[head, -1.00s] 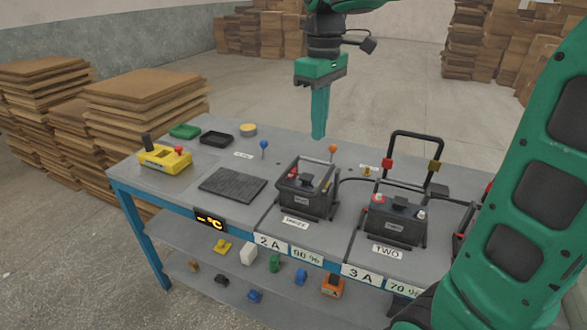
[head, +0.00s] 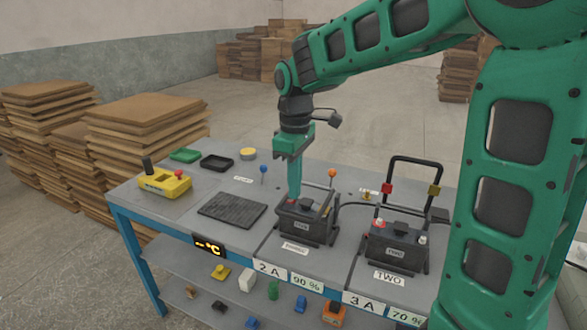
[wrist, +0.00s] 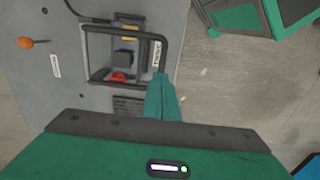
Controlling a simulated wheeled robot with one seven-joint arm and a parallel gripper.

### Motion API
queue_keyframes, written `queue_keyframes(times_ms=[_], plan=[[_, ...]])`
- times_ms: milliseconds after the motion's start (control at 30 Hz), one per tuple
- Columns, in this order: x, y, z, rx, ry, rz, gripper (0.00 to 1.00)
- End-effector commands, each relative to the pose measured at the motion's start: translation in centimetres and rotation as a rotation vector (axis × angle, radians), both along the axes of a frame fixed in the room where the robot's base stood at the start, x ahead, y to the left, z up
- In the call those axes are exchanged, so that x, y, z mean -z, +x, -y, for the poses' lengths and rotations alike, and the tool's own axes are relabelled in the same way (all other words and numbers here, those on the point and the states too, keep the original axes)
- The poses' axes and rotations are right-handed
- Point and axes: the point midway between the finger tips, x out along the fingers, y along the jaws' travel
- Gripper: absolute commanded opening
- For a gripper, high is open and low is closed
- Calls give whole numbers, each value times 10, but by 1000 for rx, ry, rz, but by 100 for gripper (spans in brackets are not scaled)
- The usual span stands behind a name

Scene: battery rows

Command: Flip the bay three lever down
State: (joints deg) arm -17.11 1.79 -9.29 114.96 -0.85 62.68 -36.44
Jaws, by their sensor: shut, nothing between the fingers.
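The bay three battery (head: 303,222) is a dark box behind a small label at the table's front. A red spot shows at its left side. My gripper (head: 295,194) is shut and empty, pointing down, its tip overlapping the back left of that battery; I cannot tell if it touches. A blue-knobbed lever (head: 263,169) stands upright left of my gripper, an orange-knobbed lever (head: 332,173) to its right. Which lever belongs to bay three is not clear. The wrist view shows the closed fingers beside a dark bar frame (wrist: 165,45) around a battery, with the orange knob (wrist: 26,42) at the left.
The bay two battery (head: 395,247) stands to the right, with a tall upright black bar (head: 416,159) behind it. A dark mat (head: 232,211), a yellow box (head: 164,184) and trays lie left. My arm crosses the right side. Small items lie on the lower shelf.

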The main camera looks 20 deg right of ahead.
Motion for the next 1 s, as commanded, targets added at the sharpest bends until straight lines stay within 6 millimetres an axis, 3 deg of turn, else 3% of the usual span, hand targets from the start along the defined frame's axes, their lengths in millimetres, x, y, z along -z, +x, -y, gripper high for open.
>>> queue_keyframes(times_ms=[200,667,1000], plan=[[21,0,0,1,1,-1,0],[26,0,0,0,1,1,0],[62,-9,-9,0,0,0,0]])
